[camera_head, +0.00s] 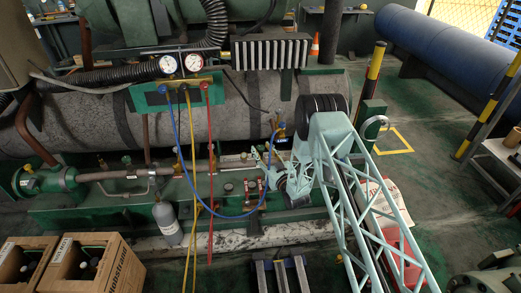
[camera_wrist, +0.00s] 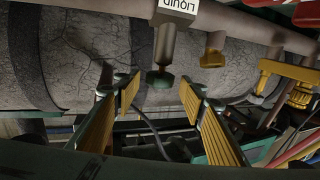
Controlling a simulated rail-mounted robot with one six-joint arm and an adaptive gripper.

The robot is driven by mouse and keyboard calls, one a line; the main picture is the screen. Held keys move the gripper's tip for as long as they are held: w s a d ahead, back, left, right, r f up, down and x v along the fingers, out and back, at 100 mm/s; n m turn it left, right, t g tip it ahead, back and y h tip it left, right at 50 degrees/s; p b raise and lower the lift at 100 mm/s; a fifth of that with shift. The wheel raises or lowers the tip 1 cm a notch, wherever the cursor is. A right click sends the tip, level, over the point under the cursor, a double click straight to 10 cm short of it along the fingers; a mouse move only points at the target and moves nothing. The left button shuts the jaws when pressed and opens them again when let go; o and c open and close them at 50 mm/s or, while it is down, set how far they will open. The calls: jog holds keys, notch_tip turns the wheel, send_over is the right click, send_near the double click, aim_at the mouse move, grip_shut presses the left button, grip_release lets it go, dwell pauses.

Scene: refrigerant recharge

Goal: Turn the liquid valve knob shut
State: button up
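The liquid valve shows in the wrist view as a grey-brown body (camera_wrist: 165,46) under a white label (camera_wrist: 177,10) reading "LIQUID" upside down. Its dark green knob (camera_wrist: 160,80) is at the lower end of the stem. My gripper (camera_wrist: 160,88) is open, with a yellow-padded finger on each side of the knob and visible gaps between. No contact shows. I cannot tell how far the fingertips are from the knob in depth. In the head view my gripper (camera_head: 265,151) is near the pipework in front of the grey tank; the knob cannot be made out there.
A brown pipe (camera_wrist: 240,20) runs across the top of the wrist view, with a brass fitting (camera_wrist: 215,52) right of the valve. In the head view, blue (camera_head: 262,190), yellow and red hoses hang from the gauge manifold (camera_head: 178,92) near my gripper. A grey cylinder (camera_head: 167,222) stands left.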

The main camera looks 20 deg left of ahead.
jog(key=shift+x, duration=0.9)
jog(key=c, duration=0.9)
